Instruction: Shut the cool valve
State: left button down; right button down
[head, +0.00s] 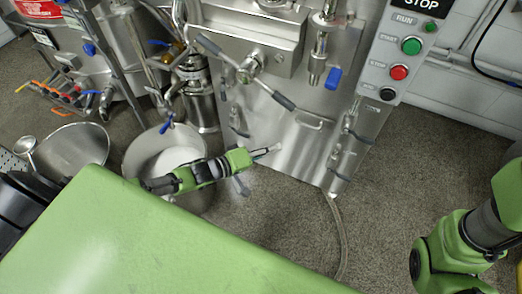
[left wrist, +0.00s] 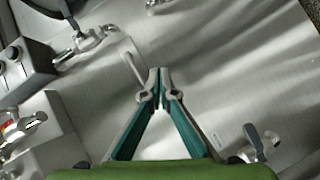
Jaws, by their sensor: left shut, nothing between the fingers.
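My left gripper (head: 272,150) is shut and empty, in front of the lower steel cabinet panel (head: 290,140). In the left wrist view its closed fingertips (left wrist: 155,75) point at the bare panel beside a bar handle. Small lever valves sit on the panel: an upper right one (head: 355,128), a lower right one (head: 338,165) and a left one (head: 237,122). The left wrist view shows one valve at the upper left (left wrist: 92,38) and one at the lower right (left wrist: 260,142), both apart from the fingers. No readable label shows which is the cool valve. My right gripper is out of view.
A long crank handle (head: 284,101) crosses above the panel. A control box (head: 400,55) with buttons hangs at the upper right. A steel pot (head: 138,155) stands left of the panel. A hose (head: 340,235) runs along the floor. The floor right of the panel is clear.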

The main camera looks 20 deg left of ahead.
pick_arm(q)
jog(key=s+a+f+m+y+p, duration=0.1)
jog(key=s+a+f+y+p, duration=0.1)
jog(key=a+f+y+p, duration=0.1)
jog(key=shift+a+f+m+g, duration=0.25)
jog(key=shift+f+m+g, duration=0.05)
jog(key=shift+f, duration=0.6)
